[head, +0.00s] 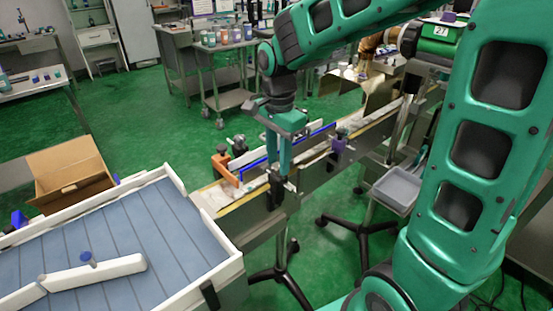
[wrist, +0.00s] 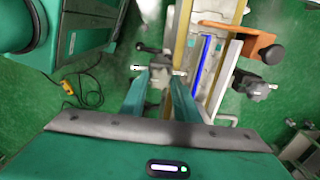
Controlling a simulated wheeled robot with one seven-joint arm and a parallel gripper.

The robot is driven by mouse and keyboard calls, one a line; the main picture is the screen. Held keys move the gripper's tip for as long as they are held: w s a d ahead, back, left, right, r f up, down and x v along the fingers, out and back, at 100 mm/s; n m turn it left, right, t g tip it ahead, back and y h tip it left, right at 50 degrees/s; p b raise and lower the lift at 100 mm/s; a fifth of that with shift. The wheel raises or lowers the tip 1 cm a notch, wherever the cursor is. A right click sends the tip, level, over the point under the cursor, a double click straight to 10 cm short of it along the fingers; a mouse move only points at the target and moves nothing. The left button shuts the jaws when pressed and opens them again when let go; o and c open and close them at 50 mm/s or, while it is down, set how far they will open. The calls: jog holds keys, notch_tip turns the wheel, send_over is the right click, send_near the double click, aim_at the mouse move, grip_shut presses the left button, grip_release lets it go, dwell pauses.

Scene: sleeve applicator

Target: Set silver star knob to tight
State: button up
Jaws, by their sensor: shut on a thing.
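My gripper (head: 280,176) reaches down to the near side rail of the conveyor in the head view, its green fingers pointing downward. In the wrist view my gripper (wrist: 158,76) has its two fingertips close together on a small silver knob (wrist: 157,80) on the rail's clamp. The fingers hide much of this knob, so its star shape and turn position cannot be read. A dark clamp (head: 277,194) shows at the fingertips in the head view.
An orange bracket (head: 224,170) and blue guide strip (head: 253,168) lie beyond my gripper. A purple-knobbed clamp (head: 338,146) stands farther along the rail. A white-walled tray table (head: 171,177) is at left.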

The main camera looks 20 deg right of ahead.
aim_at(277, 165)
jog(key=shift+w+a+r, duration=0.1)
jog(key=shift+w+a, duration=0.05)
jog(key=o, duration=1)
jog(key=shift+o, duration=0.2)
notch_tip(277, 165, up, 11)
jog(key=shift+f, duration=0.2)
